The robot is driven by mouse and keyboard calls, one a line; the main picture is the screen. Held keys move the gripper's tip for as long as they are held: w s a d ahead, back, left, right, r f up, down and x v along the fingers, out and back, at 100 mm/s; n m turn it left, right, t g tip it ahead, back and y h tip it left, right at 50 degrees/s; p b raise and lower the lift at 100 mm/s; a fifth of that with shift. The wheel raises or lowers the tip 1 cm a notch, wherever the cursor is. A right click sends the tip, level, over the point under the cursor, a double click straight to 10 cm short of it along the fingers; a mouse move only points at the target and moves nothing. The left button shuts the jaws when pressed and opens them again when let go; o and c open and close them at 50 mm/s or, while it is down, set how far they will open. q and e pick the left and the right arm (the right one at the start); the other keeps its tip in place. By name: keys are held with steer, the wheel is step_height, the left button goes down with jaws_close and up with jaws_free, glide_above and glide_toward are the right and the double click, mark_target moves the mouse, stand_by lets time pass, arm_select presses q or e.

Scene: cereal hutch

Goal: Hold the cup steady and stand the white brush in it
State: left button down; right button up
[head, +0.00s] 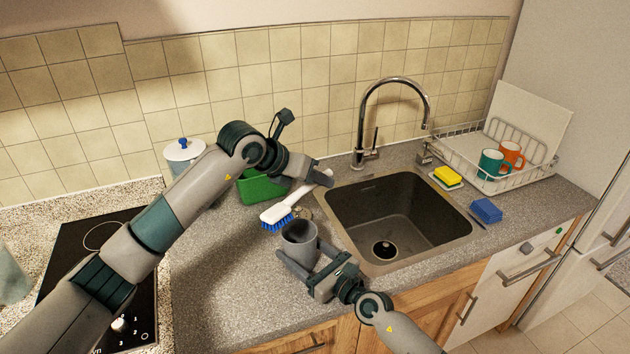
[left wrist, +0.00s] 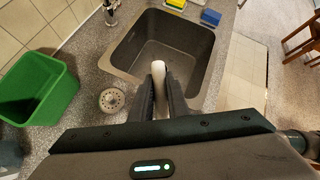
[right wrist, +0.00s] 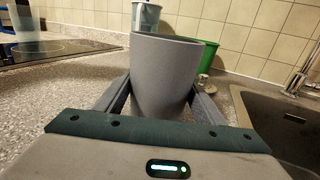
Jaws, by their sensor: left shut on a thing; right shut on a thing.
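The white brush (head: 294,206) with blue bristles is held in the air by its handle in my left gripper (head: 322,178). Its bristle head points down and left, above and behind the cup. In the left wrist view the pale handle (left wrist: 158,72) shows between the fingers; the bristles are hidden. The grey cup (head: 299,243) stands upright on the counter left of the sink. My right gripper (head: 298,262) is shut around its sides, as the right wrist view also shows with the cup (right wrist: 163,80) between the fingers. The brush is outside the cup.
A green bin (head: 258,188) stands behind the cup. The sink (head: 395,225) with its tap (head: 366,130) lies to the right. A dish rack (head: 490,170) with mugs, a yellow sponge (head: 447,176) and a blue sponge (head: 486,210) are farther right. A round strainer (left wrist: 111,100) lies beside the sink.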

arm_select(q)
steer(key=d+r+m+t+h, duration=0.2)
steer(key=d+r+h, duration=0.2)
steer(key=d, duration=0.1)
step_height(320, 180, up, 10)
steer(key=n+t+h, duration=0.2)
steer(key=n+t, duration=0.2)
steer(key=t, duration=1.2)
glide_above(295, 199)
steer(key=w, duration=0.1)
steer(key=shift+w, duration=0.2)
steer(key=shift+f, duration=0.2)
steer(key=shift+f, duration=7.15)
steer(key=c, duration=1.6)
jaws_free()
steer(key=shift+f, duration=0.1)
